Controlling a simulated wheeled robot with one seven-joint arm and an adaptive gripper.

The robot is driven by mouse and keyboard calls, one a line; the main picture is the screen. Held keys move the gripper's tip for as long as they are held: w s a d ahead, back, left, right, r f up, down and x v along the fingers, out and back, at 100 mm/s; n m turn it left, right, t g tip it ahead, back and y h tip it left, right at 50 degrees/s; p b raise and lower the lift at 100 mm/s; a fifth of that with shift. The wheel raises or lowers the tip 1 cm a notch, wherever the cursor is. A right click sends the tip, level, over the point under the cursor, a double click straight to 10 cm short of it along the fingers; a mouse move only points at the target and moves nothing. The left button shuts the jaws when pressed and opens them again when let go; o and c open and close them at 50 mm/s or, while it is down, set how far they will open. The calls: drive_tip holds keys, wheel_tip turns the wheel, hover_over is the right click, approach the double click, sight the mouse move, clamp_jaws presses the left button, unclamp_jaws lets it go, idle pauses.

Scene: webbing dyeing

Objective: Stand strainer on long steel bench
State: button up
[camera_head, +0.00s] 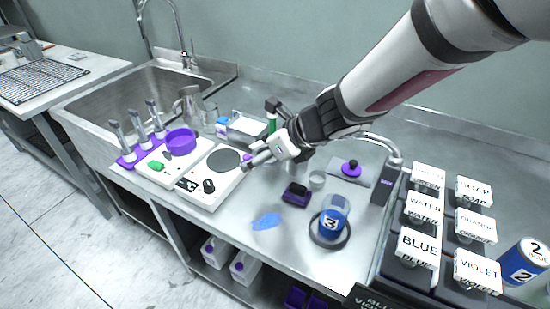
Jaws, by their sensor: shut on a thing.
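The long steel bench (238,228) runs across the middle of the view. My gripper (262,157) is over it, reaching down and left beside the right-hand hotplate's dark round plate (222,160). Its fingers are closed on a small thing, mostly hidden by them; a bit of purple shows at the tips. I cannot tell for sure whether this is the strainer, and I make out no other clear strainer. I cannot tell whether the held thing touches the bench.
A purple pot (181,141) sits on the left hotplate. A blue patch (266,221), a dark purple block (297,194) and a blue jar marked 3 (333,222) are at the front. Labelled blocks (418,248) crowd the right. Bare steel lies in front of the hotplate.

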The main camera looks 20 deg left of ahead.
wheel_tip(320, 180, down, 5)
drive_tip(key=shift+w+b, duration=0.15)
drive_tip(key=shift+b, duration=1)
drive_tip(key=shift+f+b, duration=0.95)
drive_tip(key=shift+f, duration=1.3)
drive_tip(key=o, duration=1.3)
drive_tip(key=shift+c, duration=0.2)
drive_tip(key=shift+d+r, duration=0.1)
drive_tip(key=shift+r, duration=0.05)
drive_tip(key=p+v, duration=0.3)
drive_tip(key=v, duration=0.9)
